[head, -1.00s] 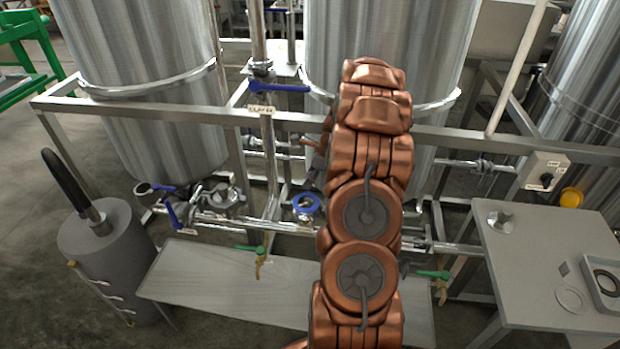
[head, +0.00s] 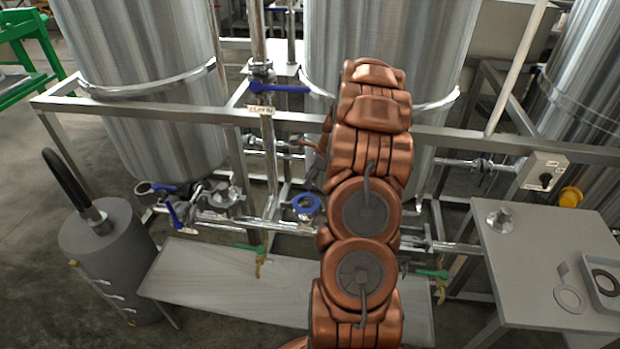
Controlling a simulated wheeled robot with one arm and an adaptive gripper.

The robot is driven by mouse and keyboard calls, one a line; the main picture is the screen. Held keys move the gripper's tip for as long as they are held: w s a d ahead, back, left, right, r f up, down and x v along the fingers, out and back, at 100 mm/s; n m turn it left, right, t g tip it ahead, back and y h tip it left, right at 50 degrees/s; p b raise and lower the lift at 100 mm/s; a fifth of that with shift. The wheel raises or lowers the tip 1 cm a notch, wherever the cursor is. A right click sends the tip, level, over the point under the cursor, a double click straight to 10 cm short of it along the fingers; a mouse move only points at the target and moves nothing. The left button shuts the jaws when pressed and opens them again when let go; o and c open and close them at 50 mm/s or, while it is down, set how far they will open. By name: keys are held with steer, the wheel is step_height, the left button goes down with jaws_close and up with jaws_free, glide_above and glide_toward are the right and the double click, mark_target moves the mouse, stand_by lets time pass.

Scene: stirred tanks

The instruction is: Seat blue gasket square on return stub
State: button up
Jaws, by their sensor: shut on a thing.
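The blue gasket (head: 306,207) is a ring just left of my copper arm, in front of the pipe frame. My gripper (head: 311,188) is mostly hidden behind my arm; only a small dark part shows above the gasket, shut on its upper right edge. Metal shows through the ring's opening, but I cannot tell whether the gasket touches a stub there or hangs in front of it. I cannot make out for certain which pipe end is the return stub. An open pipe end (head: 146,188) faces out at the left, beside blue-handled valves.
A horizontal rail (head: 200,113) crosses in front of the steel tanks (head: 390,50). A low bench (head: 215,280) lies below the pipes. A grey side table (head: 530,260) holds a ring and a tray at the right. A grey cylinder (head: 105,240) stands left.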

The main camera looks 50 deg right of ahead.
steer(key=shift+f, duration=1.45)
steer(key=o, duration=0.9)
steer(key=shift+r, duration=0.15)
steer(key=v, duration=1.1)
steer(key=shift+s+r, duration=0.15)
steer(key=shift+r, duration=0.2)
